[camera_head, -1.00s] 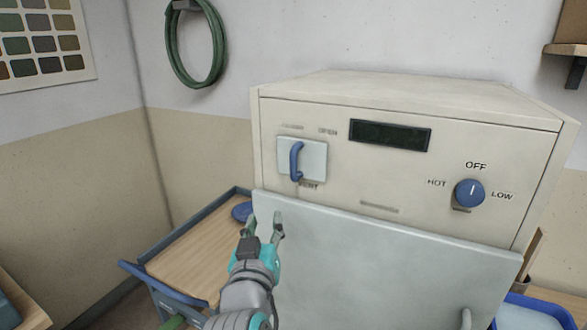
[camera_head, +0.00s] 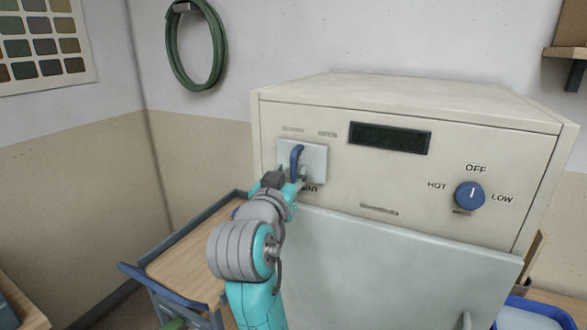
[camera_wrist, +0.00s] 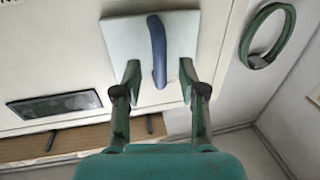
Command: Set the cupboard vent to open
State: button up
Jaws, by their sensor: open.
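The cupboard vent has a blue handle (camera_head: 297,160) on a pale square plate (camera_head: 317,160) at the upper left of the cupboard front. In the wrist view my gripper (camera_wrist: 160,82) is open, with one finger on each side of the blue handle (camera_wrist: 157,50). There is a gap between each finger and the handle. The plate also shows in the wrist view (camera_wrist: 124,38).
The cupboard (camera_head: 420,90) has a dark display (camera_head: 390,137), a blue heat knob (camera_head: 469,194) pointing at OFF, and a grey door (camera_head: 400,260) below. A wood-topped trolley (camera_head: 180,265) stands at the left. A green hose (camera_head: 170,50) hangs on the wall.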

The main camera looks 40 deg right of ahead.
aim_at(293, 170)
jog(key=shift+x, duration=1.75)
grip_shut()
